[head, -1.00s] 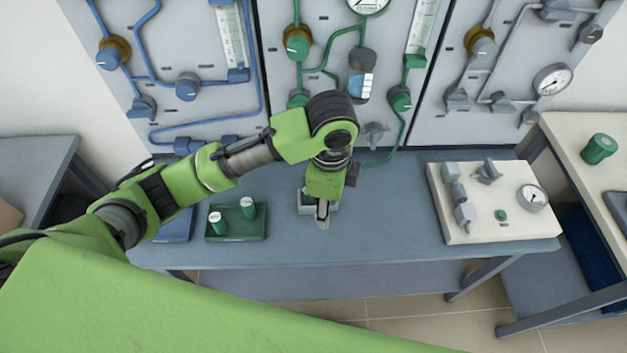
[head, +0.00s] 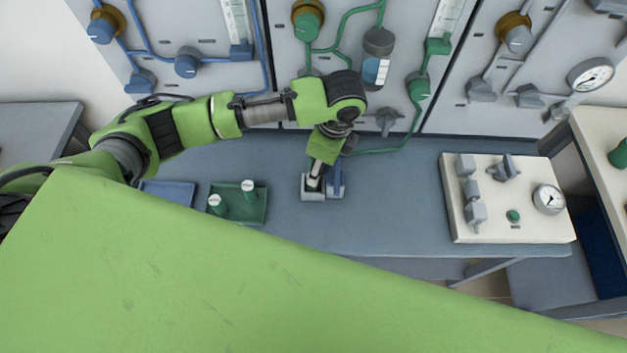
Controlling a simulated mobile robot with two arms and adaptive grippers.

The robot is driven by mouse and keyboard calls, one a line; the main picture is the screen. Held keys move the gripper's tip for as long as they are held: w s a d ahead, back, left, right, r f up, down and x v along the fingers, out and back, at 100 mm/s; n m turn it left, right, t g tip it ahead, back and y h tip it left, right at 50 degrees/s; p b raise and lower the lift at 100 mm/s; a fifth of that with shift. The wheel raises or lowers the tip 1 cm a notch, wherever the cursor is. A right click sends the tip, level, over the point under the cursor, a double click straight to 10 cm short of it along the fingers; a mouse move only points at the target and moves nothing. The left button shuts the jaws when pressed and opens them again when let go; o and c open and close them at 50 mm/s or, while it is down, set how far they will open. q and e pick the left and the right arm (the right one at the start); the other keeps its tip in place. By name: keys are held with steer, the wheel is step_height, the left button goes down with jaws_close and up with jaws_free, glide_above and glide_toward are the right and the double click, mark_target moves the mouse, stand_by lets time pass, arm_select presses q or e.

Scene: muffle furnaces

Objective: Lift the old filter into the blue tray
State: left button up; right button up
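My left gripper (head: 316,178) points down at a small grey open holder (head: 312,197) in the middle of the bench. Its fingertips are at or inside the holder, and something dark green shows beside them. I cannot tell whether they grip anything. The blue tray (head: 168,194) lies flat at the left of the bench and its visible part looks empty. A green tray (head: 262,215) beside it holds two green cylinders with white tops, the left one (head: 216,205) and the right one (head: 249,190). I cannot clearly make out the old filter. My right gripper is not in view.
Behind the bench (head: 390,225) stand panels with pipes, knobs, and a cylinder with blue contents (head: 376,70). A white valve board (head: 490,225) with a gauge sits at the right. Bench between holder and board is clear. My green body covers the lower foreground.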

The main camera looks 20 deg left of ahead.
arm_select(q)
steer(key=f, duration=0.1)
steer(key=a+f+p, duration=0.1)
steer(key=f, duration=0.1)
steer(key=shift+s+a+f, duration=0.2)
steer(key=shift+f, duration=0.6)
steer(key=c, duration=1.1)
steer(key=shift+c, duration=0.6)
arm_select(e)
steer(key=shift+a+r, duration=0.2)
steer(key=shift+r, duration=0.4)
arm_select(q)
steer(key=shift+r, duration=0.2)
